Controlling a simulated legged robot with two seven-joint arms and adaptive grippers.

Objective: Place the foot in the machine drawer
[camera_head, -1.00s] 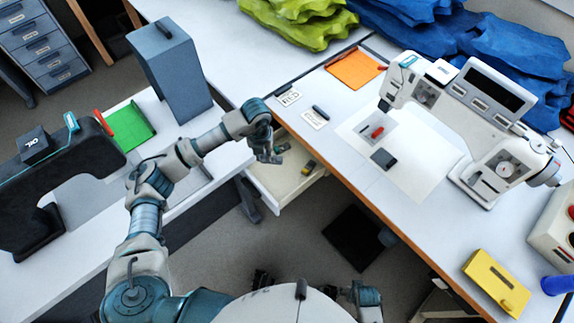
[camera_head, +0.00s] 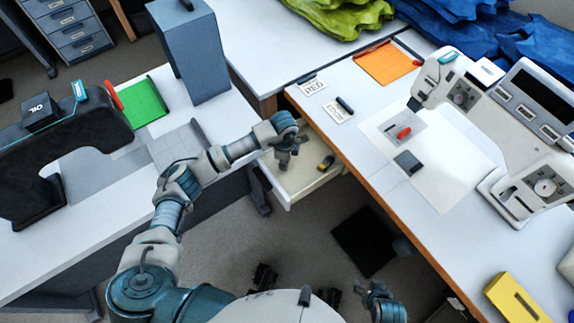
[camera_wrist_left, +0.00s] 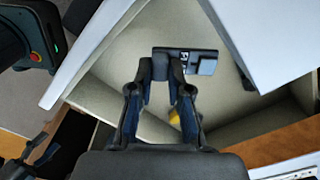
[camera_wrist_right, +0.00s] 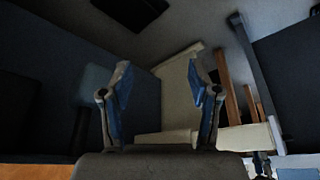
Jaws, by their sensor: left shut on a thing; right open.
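The machine drawer (camera_head: 288,197) is pulled out under the front edge of the right table. My left gripper (camera_head: 285,160) is over the drawer. In the left wrist view, my left gripper (camera_wrist_left: 166,72) is shut on the foot (camera_wrist_left: 204,62), a small black piece with a white label. Behind the foot is the pale drawer interior (camera_wrist_left: 140,38); I cannot tell whether the foot touches it. A small yellow and black item (camera_head: 326,163) lies in the drawer. My right gripper (camera_head: 380,302) is low, beside my body; its jaws (camera_wrist_right: 160,100) are open and empty.
A white sewing machine (camera_head: 530,120) stands on the right table (camera_head: 395,210), with an orange mat (camera_head: 386,63) and label cards (camera_head: 338,112). A black machine (camera_head: 70,150) and green tray (camera_head: 142,103) are on the left table. A yellow box (camera_head: 515,298) is at lower right.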

